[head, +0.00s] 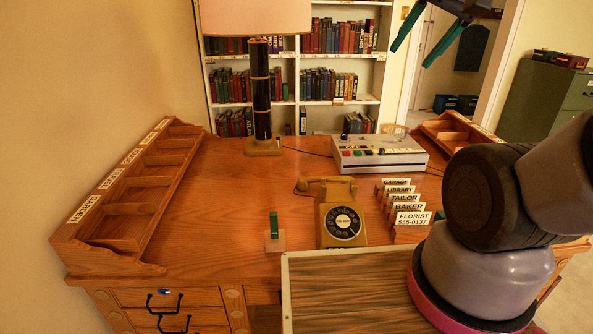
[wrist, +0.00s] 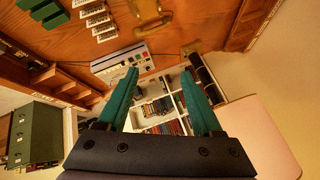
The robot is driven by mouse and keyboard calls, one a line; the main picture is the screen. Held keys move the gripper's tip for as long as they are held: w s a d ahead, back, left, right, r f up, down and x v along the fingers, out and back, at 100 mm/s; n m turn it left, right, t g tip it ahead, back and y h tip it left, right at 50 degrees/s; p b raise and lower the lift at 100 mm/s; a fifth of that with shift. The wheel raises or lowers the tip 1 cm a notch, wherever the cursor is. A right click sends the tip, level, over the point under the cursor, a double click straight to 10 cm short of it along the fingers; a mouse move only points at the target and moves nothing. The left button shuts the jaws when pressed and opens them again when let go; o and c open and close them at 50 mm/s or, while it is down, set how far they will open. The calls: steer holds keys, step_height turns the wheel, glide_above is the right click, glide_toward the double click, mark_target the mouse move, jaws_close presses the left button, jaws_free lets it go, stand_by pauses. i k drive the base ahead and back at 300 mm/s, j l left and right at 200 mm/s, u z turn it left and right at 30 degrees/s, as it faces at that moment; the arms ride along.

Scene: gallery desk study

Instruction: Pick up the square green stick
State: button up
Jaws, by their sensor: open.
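The square green stick (head: 273,224) stands upright in a small pale wooden block (head: 275,241) on the desk, left of the telephone, in the head view. I cannot make it out in the wrist view. My gripper (head: 409,57) is at the top right of the head view, high above the back of the desk and far from the stick. In the wrist view my gripper (wrist: 160,60) has its two teal fingers spread with nothing between them.
A yellow telephone (head: 341,220) stands right of the stick, beside a row of name cards (head: 410,217). A grey console (head: 380,154) and a lamp (head: 262,100) stand behind. A wooden rack (head: 120,205) lines the left edge. The desk left of the stick is clear.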

mark_target(273, 214)
steer(key=k+j, duration=0.15)
steer(key=k, duration=0.45)
steer(key=k+j, duration=0.15)
steer(key=k, duration=0.45)
steer(key=i+j+z, duration=0.05)
